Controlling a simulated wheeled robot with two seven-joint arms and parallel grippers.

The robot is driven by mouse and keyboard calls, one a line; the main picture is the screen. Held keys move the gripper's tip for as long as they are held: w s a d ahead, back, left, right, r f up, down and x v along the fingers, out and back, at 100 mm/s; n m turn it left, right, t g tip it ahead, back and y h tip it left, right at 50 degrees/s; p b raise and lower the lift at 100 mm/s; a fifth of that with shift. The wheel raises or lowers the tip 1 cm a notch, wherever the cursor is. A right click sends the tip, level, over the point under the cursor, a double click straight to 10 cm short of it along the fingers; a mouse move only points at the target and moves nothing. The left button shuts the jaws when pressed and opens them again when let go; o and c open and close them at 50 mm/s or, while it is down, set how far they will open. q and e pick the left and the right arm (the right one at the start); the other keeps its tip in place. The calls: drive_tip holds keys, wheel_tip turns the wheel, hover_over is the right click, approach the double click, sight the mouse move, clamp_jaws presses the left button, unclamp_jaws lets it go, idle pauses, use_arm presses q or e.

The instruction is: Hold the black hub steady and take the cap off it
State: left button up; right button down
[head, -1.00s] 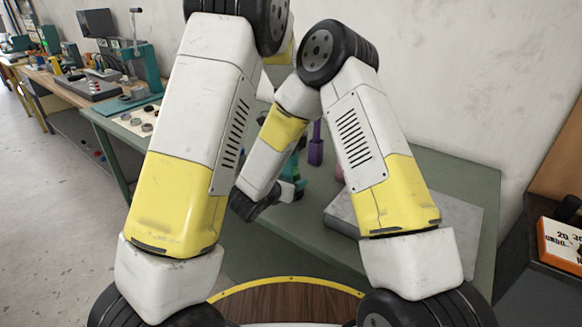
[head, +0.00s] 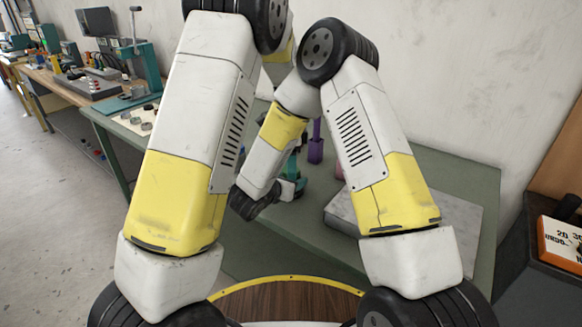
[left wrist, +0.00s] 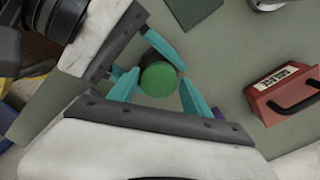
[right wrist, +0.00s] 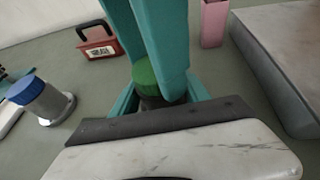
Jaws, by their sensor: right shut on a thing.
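The green cap (left wrist: 158,80) sits on top of the black hub (right wrist: 153,102), which stands upright; the cap also shows in the right wrist view (right wrist: 144,74). My left gripper (left wrist: 160,77) comes from above with its teal fingers on either side of the cap, open, with gaps to it. My right gripper (right wrist: 160,97) is low at the hub, its fingers shut on the hub's body under the cap. In the head view my arms hide the hub and most of both grippers.
A blue-capped grey part (right wrist: 42,98) stands left of the hub in the right wrist view. A red box with a handle (left wrist: 283,94), a pink block (right wrist: 214,22), a purple block (head: 316,143) and a grey slab (head: 462,222) are nearby on the green table (head: 470,175).

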use_arm(q)
drive_tip(key=shift+o, duration=0.6)
drive_tip(key=shift+s+d, duration=0.1)
drive_tip(key=shift+r, duration=0.2)
wheel_tip(320, 180, up, 4)
drive_tip(key=shift+r, duration=0.1)
drive_tip(key=shift+c, duration=0.4)
wheel_tip(320, 180, up, 3)
drive_tip(key=m, duration=0.3)
drive_tip(key=shift+f, duration=3.85)
clamp_jaws()
drive_tip(key=n, duration=0.3)
